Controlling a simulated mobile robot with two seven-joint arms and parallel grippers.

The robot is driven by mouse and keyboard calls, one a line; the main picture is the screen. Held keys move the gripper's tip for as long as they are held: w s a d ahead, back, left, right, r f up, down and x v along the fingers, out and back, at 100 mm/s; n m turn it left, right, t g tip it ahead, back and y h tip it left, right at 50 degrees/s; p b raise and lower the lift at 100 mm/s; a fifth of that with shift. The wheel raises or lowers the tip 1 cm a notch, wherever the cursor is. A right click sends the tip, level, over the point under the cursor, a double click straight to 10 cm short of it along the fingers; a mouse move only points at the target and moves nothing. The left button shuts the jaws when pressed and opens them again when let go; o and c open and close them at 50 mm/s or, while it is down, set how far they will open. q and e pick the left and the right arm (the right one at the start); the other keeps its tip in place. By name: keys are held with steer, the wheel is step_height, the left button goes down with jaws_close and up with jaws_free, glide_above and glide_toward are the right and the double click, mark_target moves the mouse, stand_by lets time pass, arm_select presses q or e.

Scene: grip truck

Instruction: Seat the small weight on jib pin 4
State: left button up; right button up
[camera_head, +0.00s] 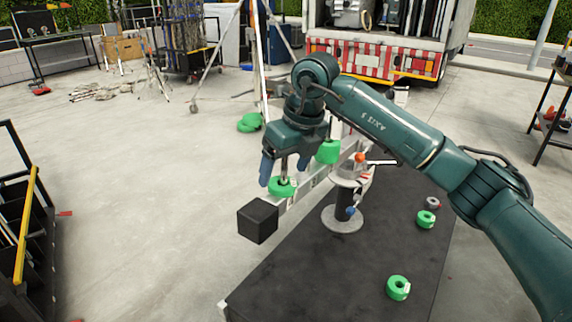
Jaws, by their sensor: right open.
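The jib (315,189) is a pale beam running from a central stand toward a black block (258,221) at its near end. A green ring weight (281,187) sits on the jib near that block. A larger green weight (328,152) sits farther along. My right gripper (286,172) is open, pointing down just above the near green weight. Its fingers are on either side of a thin upright that looks like a pin; contact is unclear. Pin numbers are not readable. I cannot tell which weight is the small one. My left gripper is out of view.
The stand (343,218) rises from a dark platform (300,285). Two green ring weights (398,288) and a small grey ring (432,203) lie on its right side. A dark rack (30,240) stands at the left.

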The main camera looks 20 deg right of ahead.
steer(key=shift+s+f+g, duration=0.25)
steer(key=shift+f+g, duration=0.05)
steer(key=shift+f, duration=0.55)
steer(key=v, duration=1.4)
steer(key=shift+r+b, duration=0.3)
steer(key=shift+r, duration=0.1)
steer(key=shift+a, duration=0.15)
